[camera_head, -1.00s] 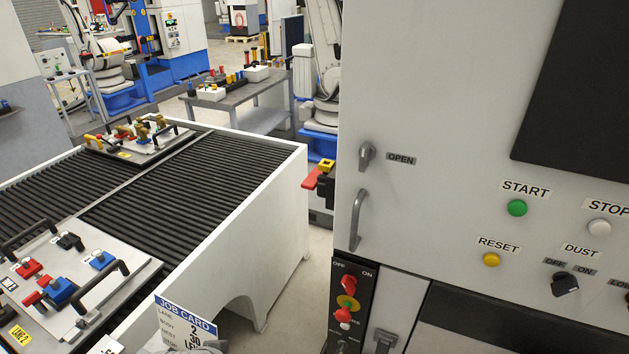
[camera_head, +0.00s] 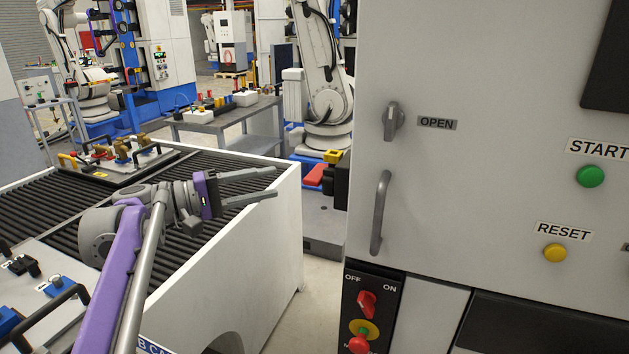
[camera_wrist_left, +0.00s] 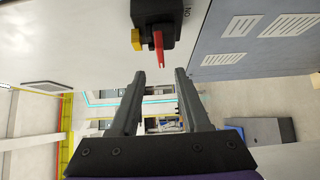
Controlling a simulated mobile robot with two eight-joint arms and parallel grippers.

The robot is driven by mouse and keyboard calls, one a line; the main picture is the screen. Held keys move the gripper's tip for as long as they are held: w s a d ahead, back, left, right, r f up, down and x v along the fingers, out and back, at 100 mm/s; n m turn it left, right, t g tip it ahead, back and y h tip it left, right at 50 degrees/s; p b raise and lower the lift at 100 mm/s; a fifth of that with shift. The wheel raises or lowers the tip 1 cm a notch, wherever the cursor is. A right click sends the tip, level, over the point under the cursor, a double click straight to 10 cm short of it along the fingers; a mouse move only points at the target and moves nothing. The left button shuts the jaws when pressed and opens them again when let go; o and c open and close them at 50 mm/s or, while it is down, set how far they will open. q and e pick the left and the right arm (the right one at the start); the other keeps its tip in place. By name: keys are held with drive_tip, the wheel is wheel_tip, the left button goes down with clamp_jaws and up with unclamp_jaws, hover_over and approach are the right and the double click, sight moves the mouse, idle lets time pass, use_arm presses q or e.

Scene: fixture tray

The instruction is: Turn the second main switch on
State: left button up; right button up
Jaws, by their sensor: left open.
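A black switch box (camera_head: 341,178) with a red handle (camera_head: 314,175) and a yellow part (camera_head: 332,156) sticks out past the left edge of the grey cabinet. In the left wrist view the black box (camera_wrist_left: 157,12), its red handle (camera_wrist_left: 158,50) and an "ON" label show at the top. My left gripper (camera_head: 275,182) is open and empty, to the left of the red handle and apart from it. In the wrist view the handle lies ahead, between the lines of the fingers (camera_wrist_left: 160,74). A red knob (camera_head: 366,303) marked OFF and ON sits on the cabinet's lower panel. My right gripper is not in view.
The roller conveyor (camera_head: 285,205) with a white side wall lies under my left arm. A fixture plate (camera_head: 50,275) is at the near left. The cabinet front has a grey door handle (camera_head: 380,212), a green START button (camera_head: 590,176) and a yellow RESET button (camera_head: 555,252).

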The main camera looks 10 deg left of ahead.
sight(310, 172)
use_arm(q)
drive_tip(key=x, duration=1)
clamp_jaws()
